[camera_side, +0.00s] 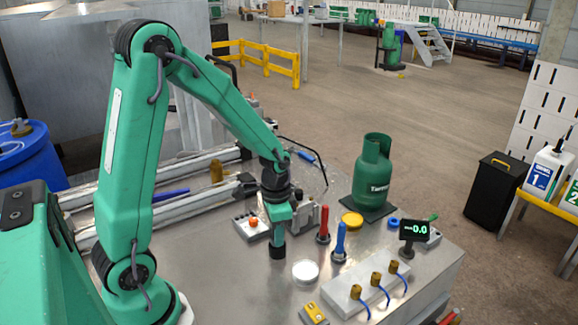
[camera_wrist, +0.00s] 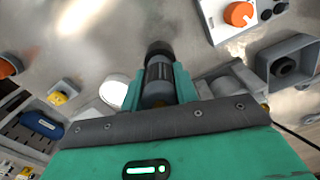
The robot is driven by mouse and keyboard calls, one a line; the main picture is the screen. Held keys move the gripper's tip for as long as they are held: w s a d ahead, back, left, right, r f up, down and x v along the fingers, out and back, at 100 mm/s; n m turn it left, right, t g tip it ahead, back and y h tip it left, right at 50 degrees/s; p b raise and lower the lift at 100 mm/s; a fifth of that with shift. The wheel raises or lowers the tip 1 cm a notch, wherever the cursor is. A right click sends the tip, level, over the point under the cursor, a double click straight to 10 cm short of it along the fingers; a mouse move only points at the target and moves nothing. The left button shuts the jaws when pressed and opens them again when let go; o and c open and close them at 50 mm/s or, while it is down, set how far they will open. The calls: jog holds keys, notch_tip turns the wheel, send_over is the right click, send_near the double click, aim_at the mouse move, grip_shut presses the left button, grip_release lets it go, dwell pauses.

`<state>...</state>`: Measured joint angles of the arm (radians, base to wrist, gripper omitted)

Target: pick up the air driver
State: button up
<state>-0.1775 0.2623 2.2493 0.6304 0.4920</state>
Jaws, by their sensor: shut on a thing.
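The air driver (camera_wrist: 157,82) is a dark grey and black cylindrical tool between my gripper's two green fingers in the wrist view. Its black end (camera_wrist: 158,48) sticks out past the fingertips. My gripper (camera_wrist: 158,72) is shut on it. In the side view, my gripper (camera_side: 278,232) points down over the metal table, and the black lower end of the air driver (camera_side: 278,249) shows beneath it. I cannot tell whether that end touches the table. The fingers hide part of the tool's body.
A grey box with an orange knob (camera_side: 251,226) and a grey fixture (camera_side: 304,216) stand close by. A red tool (camera_side: 323,229), a blue tool (camera_side: 340,242) and a white dish (camera_side: 305,271) are to the right. A green gas cylinder (camera_side: 372,174) stands behind. The table's front left (camera_side: 235,285) is clear.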

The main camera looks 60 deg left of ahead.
jog(key=shift+r, duration=0.15)
jog(key=shift+r, duration=0.75)
notch_tip(320, 180, up, 2)
jog(key=shift+r, duration=0.1)
jog(key=s+d+r, duration=0.4)
jog(key=d+r, duration=0.3)
jog(key=d, duration=0.4)
jog(key=w+a+r+n, duration=0.2)
jog(key=w+a+n, duration=0.1)
jog(key=w+a, duration=0.4)
jog(key=w+a+r+n, duration=0.2)
jog(key=w+a, duration=0.6)
jog(key=w, duration=0.3)
jog(key=shift+a+n, duration=0.3)
jog(key=shift+n, duration=0.1)
jog(key=shift+f, duration=0.2)
